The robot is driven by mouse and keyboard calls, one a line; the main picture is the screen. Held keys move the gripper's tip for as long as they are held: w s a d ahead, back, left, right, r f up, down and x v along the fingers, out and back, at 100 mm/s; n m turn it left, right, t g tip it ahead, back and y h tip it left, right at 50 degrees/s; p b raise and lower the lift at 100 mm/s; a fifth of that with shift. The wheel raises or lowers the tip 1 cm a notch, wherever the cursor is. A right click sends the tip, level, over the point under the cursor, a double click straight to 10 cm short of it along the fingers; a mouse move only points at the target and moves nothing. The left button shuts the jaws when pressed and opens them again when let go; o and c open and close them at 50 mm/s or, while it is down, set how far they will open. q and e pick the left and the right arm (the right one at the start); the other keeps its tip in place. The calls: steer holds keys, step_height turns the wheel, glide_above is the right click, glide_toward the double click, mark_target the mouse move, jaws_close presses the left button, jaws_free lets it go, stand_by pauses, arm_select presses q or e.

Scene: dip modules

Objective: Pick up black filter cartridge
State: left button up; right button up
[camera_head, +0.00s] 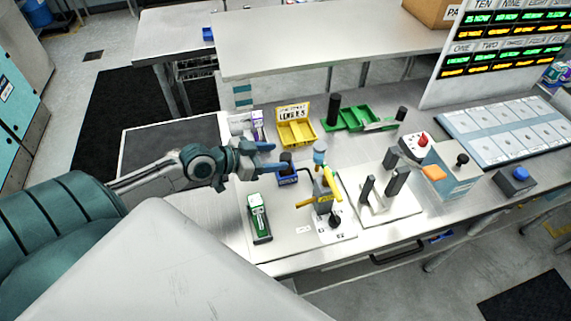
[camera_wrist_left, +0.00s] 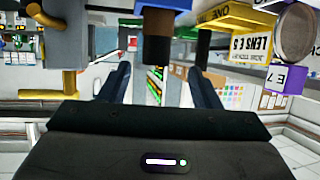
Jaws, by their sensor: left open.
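A short black cylinder, seemingly the black filter cartridge (camera_head: 286,158), stands upright in a small blue holder (camera_head: 288,179). My left gripper (camera_head: 274,157) is open, its two fingers pointing at the cylinder from the left. In the left wrist view, which is upside down, the cylinder (camera_wrist_left: 157,22) shows dark with a brown end, in line with the gap between the fingers (camera_wrist_left: 160,85). I cannot tell whether the fingers touch it. My right gripper is not in view.
A yellow lever fixture (camera_head: 327,195) stands just right of the holder. A green module (camera_head: 259,218) lies in front, a purple one (camera_head: 257,125) behind. A yellow bin (camera_head: 296,131) and a green tray (camera_head: 366,118) with black cylinders (camera_head: 333,110) sit farther back.

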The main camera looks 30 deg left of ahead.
mark_target(286, 156)
arm_select(q)
steer(key=shift+d+p+x, duration=0.25)
steer(key=shift+p+x, duration=0.15)
steer(key=shift+x, duration=1.6)
steer(key=shift+f, duration=0.15)
steer(key=c, duration=1.1)
